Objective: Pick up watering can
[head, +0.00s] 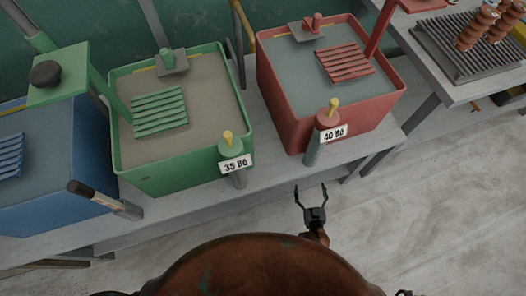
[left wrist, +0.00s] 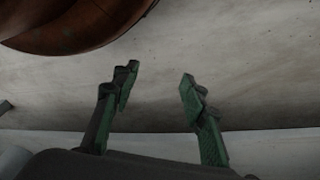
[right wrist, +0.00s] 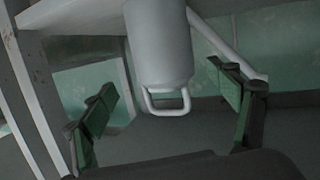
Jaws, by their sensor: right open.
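My right gripper (head: 311,193) is open and empty, in front of the bench edge, below the red tub's labelled tap. It also shows in the right wrist view (right wrist: 160,82). My left gripper (left wrist: 160,76) is open and empty over bare floor in the left wrist view.
A blue tub (head: 60,170), a green tub (head: 180,180) and a red tub (head: 280,105) stand on a grey bench (head: 195,203). A ribbed rack (head: 450,55) is at the upper right. Floor (head: 450,210) at right is clear.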

